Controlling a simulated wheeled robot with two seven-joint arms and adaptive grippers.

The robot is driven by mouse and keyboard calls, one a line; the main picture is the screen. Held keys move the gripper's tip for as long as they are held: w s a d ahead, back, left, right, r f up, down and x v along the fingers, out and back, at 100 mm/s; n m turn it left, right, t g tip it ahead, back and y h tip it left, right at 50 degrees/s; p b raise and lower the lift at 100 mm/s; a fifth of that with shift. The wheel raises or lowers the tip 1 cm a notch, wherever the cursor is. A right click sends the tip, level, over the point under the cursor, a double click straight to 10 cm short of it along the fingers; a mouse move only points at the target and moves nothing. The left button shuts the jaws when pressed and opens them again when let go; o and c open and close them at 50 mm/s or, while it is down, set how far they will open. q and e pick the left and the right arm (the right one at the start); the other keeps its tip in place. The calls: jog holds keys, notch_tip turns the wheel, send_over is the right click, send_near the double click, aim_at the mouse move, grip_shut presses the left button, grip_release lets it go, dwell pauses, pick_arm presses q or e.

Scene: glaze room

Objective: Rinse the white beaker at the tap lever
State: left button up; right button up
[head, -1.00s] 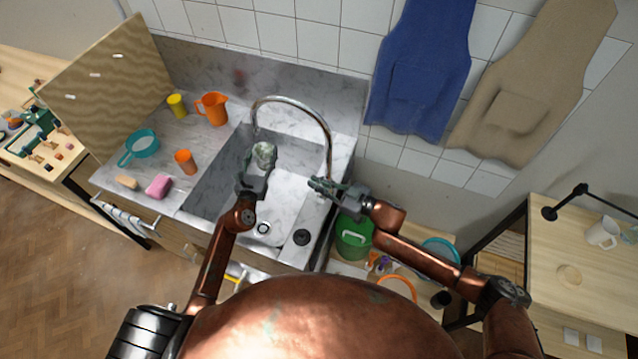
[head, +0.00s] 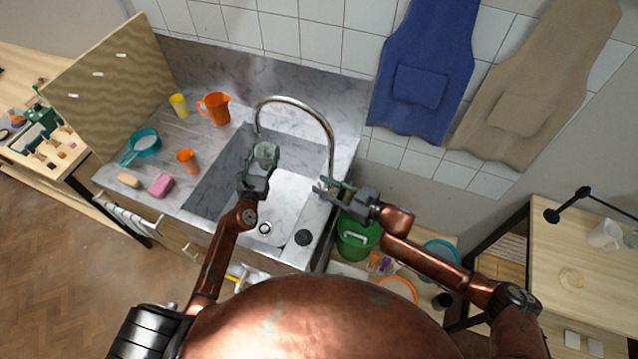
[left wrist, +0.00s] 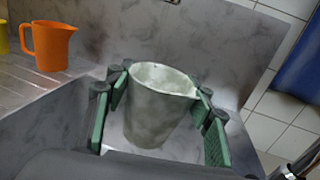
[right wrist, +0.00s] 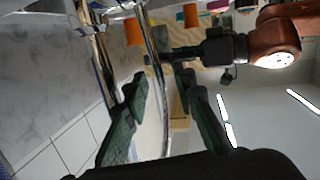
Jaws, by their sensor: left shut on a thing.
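The white beaker (head: 265,153) is held over the sink basin (head: 220,185), below and close to the spout of the curved chrome tap (head: 318,118). My left gripper (head: 262,165) is shut around its sides. In the left wrist view the beaker (left wrist: 155,105) sits between the green finger pads, mouth up and slightly tilted, greyish and stained. My right gripper (head: 322,188) is open beside the foot of the tap. In the right wrist view the tap pipe (right wrist: 158,75) passes behind its spread fingers (right wrist: 165,95). I cannot make out the tap lever; no water stream is clear.
An orange jug (head: 216,108), yellow cup (head: 179,105), orange cup (head: 187,161), teal sieve (head: 144,143), pink sponge (head: 161,185) and brush (head: 128,181) stand on the left drainboard. A green bucket (head: 355,238) is below right. Aprons (head: 425,65) hang behind.

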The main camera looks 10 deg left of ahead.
jog(key=v, duration=1)
jog(key=shift+c, duration=0.4)
